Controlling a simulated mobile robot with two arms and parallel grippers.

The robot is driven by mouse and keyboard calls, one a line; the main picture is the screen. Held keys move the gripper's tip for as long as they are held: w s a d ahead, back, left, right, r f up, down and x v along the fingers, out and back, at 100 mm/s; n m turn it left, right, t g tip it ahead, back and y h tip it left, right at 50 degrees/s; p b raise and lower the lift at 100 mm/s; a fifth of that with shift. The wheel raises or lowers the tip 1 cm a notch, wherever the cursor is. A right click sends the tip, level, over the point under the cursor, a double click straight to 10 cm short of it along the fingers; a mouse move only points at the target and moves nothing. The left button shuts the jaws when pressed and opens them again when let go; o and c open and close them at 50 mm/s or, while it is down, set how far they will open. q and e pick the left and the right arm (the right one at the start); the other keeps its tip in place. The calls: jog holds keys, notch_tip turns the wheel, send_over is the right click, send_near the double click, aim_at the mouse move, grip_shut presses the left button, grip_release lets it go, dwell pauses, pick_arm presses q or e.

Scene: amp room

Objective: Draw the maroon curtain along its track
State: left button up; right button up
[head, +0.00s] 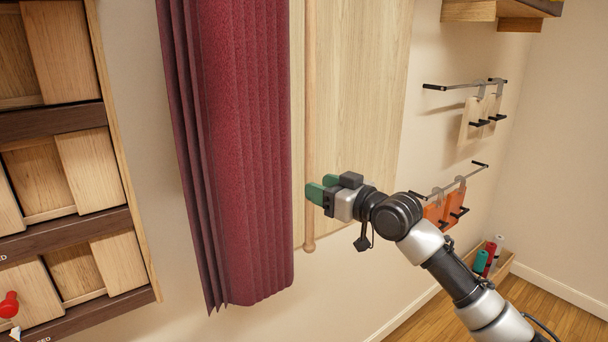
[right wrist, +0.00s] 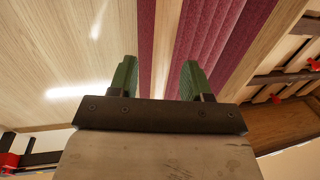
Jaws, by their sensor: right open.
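The maroon curtain (head: 240,150) hangs in gathered vertical folds in front of a pale wood panel (head: 355,90). A wooden rod (head: 309,110) hangs upright just right of the curtain; its rounded lower end is below my gripper. My right gripper (head: 318,188) is open, its green fingertips close to the rod at the curtain's right edge. In the right wrist view the open fingers (right wrist: 155,80) point toward the maroon cloth (right wrist: 215,40), and a pale wood strip (right wrist: 165,45), probably the rod, shows between them. Contact cannot be told. The track and my left gripper are out of view.
A wooden shelf unit with sliding doors (head: 90,175) stands left of the curtain, with a red knob (head: 9,305) near it. Right are wall rails with hanging tags (head: 450,208), an upper shelf (head: 495,12) and a floor box of coloured cylinders (head: 490,262).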

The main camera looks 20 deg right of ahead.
jog(key=shift+p+x, duration=0.7)
jog(key=shift+x, duration=2)
grip_shut()
